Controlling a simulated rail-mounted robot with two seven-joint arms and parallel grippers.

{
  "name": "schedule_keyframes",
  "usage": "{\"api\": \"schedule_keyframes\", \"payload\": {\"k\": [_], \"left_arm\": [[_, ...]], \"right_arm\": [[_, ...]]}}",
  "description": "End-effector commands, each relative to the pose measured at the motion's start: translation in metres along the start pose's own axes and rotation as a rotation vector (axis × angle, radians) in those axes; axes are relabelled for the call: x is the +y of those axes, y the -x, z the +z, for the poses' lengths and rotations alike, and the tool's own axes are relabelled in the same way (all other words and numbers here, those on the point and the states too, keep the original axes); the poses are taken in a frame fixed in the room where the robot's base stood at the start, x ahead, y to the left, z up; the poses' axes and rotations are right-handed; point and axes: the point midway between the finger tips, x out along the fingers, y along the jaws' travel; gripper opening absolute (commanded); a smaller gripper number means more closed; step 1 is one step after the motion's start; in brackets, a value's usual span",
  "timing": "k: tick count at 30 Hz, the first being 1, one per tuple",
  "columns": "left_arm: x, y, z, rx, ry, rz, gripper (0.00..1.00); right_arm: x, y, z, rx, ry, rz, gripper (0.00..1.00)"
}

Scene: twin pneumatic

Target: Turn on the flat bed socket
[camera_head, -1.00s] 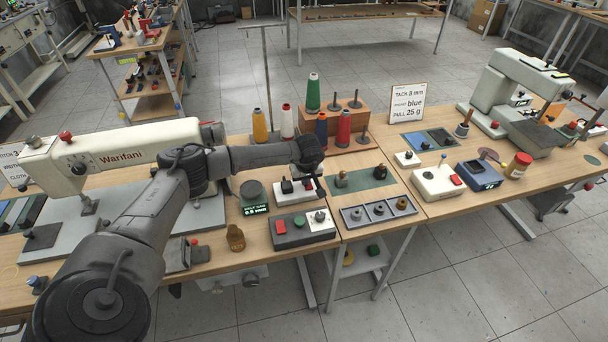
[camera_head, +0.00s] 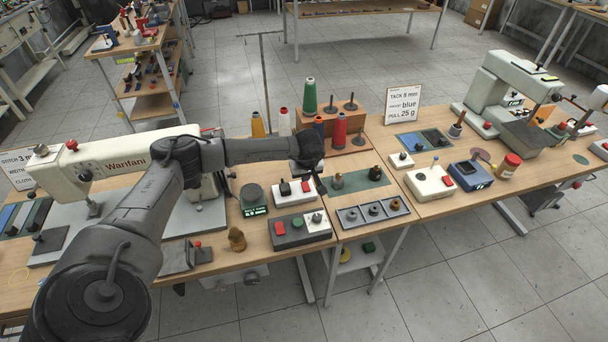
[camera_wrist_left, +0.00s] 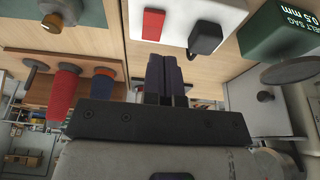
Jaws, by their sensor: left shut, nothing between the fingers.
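A white socket box (camera_head: 284,201) stands on the middle of the bench, right of the white sewing machine (camera_head: 125,155). It carries a black plug (camera_head: 285,188) and a red rocker switch (camera_head: 306,186). In the left wrist view the red switch (camera_wrist_left: 153,25) and black plug (camera_wrist_left: 205,38) lie just beyond my fingertips. My left gripper (camera_head: 321,184) is shut and empty, over the right end of the box; its fingers also show in the left wrist view (camera_wrist_left: 164,58). I cannot tell whether they touch the switch, or the switch's state. My right gripper is not in view.
A dark grey box (camera_head: 290,240) with a red button stands in front. Thread cones (camera_head: 310,96) stand behind my gripper. A grey three-part tray (camera_head: 372,221) lies to the right.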

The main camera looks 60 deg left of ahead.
Motion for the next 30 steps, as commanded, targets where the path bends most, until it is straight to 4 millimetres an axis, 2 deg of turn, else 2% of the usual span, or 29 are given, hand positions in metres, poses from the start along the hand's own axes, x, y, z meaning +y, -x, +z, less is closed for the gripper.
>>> {"api": "schedule_keyframes", "payload": {"k": [1, 6, 12, 19, 30], "left_arm": [[0.0, 0.012, 0.0, 0.002, -0.001, 0.002, 0.0], [0.0, 0.042, 0.003, 0.0, -0.001, 0.002, 0.0], [0.0, 0.067, 0.005, 0.001, 0.0, 0.0, 0.0], [0.0, 0.078, 0.006, 0.0, 0.001, 0.0, 0.0], [-0.001, 0.078, 0.006, 0.0, 0.001, -0.001, 0.0]], "right_arm": [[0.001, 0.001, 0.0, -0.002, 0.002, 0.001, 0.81], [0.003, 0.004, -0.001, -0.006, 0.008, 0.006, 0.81], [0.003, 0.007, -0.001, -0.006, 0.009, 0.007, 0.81], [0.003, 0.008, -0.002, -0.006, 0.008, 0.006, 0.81], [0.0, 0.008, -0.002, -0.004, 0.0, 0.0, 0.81]]}}
